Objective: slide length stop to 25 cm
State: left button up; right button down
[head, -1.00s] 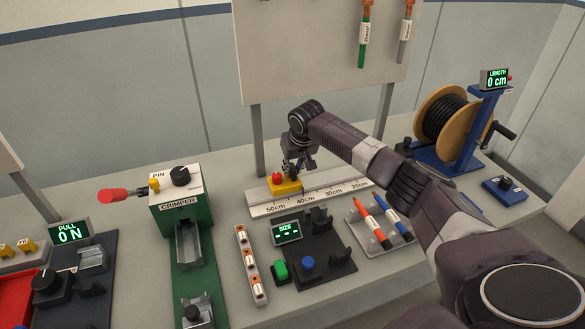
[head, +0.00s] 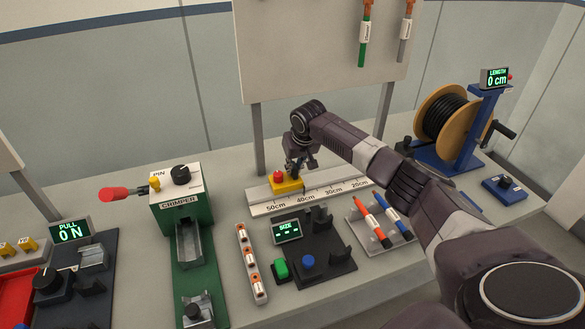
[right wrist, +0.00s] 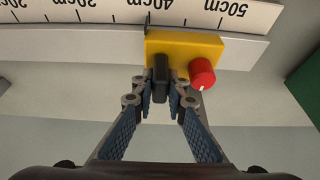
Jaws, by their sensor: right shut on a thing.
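The length stop is a yellow block (head: 287,187) with a red knob, sitting on the white ruler rail (head: 340,190) near the 40cm mark. In the right wrist view the stop (right wrist: 184,46) has a black tab at its front and a dark pointer at its left edge by the 40cm label. My right gripper (right wrist: 161,92) is shut on the black tab. In the head view my right gripper (head: 301,170) is at the stop, partly hiding its right side. The 20cm and 30cm labels lie to the right of the stop. My left gripper is out of view.
The cable spool (head: 442,118) with a LENGTH display (head: 494,79) reading 0 cm stands at the right. In front of the rail are the SIZE unit (head: 286,231) and two pens (head: 375,227). A green crimper (head: 184,205) is at the left.

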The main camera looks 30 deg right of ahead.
jog(key=s+d, duration=0.1)
jog(key=d, duration=0.3)
jog(key=s+d+b, duration=0.1)
jog(key=d, duration=0.4)
jog(key=s+d, duration=0.1)
jog(key=d, duration=0.3)
jog(key=shift+s+d, duration=0.1)
jog(key=shift+d, duration=0.2)
jog(key=shift+s+d, duration=0.1)
jog(key=shift+d, duration=0.25)
jog(key=c, duration=2.2)
grip_release()
jog(key=shift+r, duration=0.1)
jog(key=v, duration=1.2)
